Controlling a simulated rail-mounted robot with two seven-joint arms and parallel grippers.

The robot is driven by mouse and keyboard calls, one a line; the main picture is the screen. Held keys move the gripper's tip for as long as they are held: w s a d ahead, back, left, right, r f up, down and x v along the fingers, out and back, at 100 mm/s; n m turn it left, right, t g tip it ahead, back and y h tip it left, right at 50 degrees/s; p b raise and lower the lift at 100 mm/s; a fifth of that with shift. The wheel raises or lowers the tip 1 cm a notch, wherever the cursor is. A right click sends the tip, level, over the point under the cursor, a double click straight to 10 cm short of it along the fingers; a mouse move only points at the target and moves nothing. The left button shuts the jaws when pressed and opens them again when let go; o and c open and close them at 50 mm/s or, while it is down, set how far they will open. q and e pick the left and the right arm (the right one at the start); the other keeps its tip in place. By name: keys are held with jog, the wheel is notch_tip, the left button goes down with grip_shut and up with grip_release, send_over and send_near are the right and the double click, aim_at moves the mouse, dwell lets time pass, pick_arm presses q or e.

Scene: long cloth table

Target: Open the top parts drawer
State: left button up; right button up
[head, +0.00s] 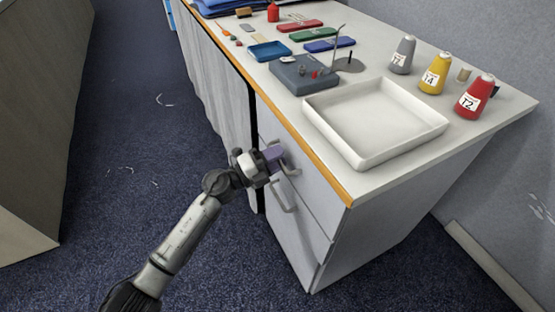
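The top parts drawer (316,187) is in the cabinet under the near end of the long table, and its front looks flush with the cabinet. Its grey bar handle (293,170) shows partly, just behind and to the right of my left gripper (275,155). My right gripper is not in view.
A second bar handle (284,198) sits lower on the cabinet. A white tray (434,125) is on the tabletop above, with yarn-like cones, the red one (474,96) nearest, along the back. The blue carpet (120,130) left of the cabinet is mostly clear.

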pick_arm(q)
jog(key=shift+d, duration=0.15)
jog(key=shift+c, duration=0.5)
grip_shut()
